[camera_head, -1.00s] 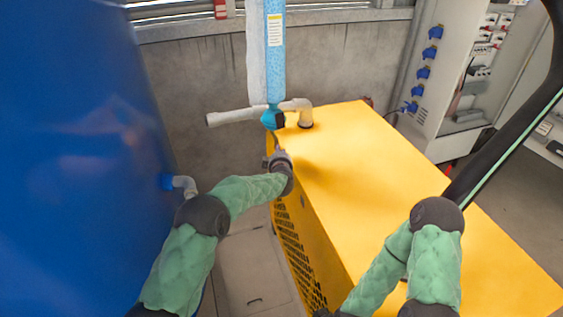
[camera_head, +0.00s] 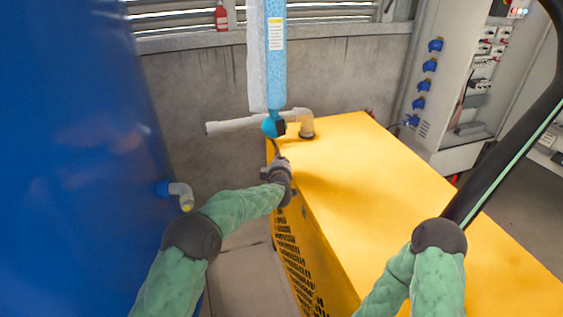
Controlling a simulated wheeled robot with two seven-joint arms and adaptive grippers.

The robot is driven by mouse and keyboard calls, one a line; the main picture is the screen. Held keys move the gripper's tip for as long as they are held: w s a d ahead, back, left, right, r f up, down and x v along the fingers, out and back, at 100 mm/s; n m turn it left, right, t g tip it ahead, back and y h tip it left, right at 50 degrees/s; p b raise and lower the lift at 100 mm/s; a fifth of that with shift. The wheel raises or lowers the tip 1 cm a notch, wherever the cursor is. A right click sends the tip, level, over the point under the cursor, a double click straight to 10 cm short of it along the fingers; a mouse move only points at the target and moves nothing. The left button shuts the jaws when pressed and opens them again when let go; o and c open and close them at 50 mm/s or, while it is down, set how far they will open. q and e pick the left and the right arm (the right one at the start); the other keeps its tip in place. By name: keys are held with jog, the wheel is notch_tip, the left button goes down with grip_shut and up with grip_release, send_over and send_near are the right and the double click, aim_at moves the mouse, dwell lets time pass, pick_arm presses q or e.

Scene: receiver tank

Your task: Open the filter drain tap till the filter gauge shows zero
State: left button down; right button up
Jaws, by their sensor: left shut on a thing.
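The blue filter (camera_head: 276,65), a tall clear-blue column with a yellow and white label, hangs upright at the top centre. At its lower end is a teal fitting (camera_head: 269,126) with a dark round part on its right side. My left gripper (camera_head: 276,153) is just below this fitting, shut on a small part that I take to be the filter drain tap; the fingers and the wrist largely hide it. I cannot make out a gauge dial or needle. My right arm shows at the lower right, but its gripper is out of view.
A yellow cabinet (camera_head: 375,190) fills the centre right, close beside my left wrist. A pale pipe (camera_head: 235,126) with an elbow runs behind the filter. A large blue tank (camera_head: 75,150) stands left. A grey electrical cabinet (camera_head: 440,110) stands back right.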

pick_arm(q)
jog(key=shift+r, duration=0.15)
jog(key=c, duration=1.2)
grip_release()
jog(key=shift+s, duration=0.1)
jog(key=v, duration=1.2)
jog(key=shift+d, duration=0.1)
jog(key=shift+d, duration=0.1)
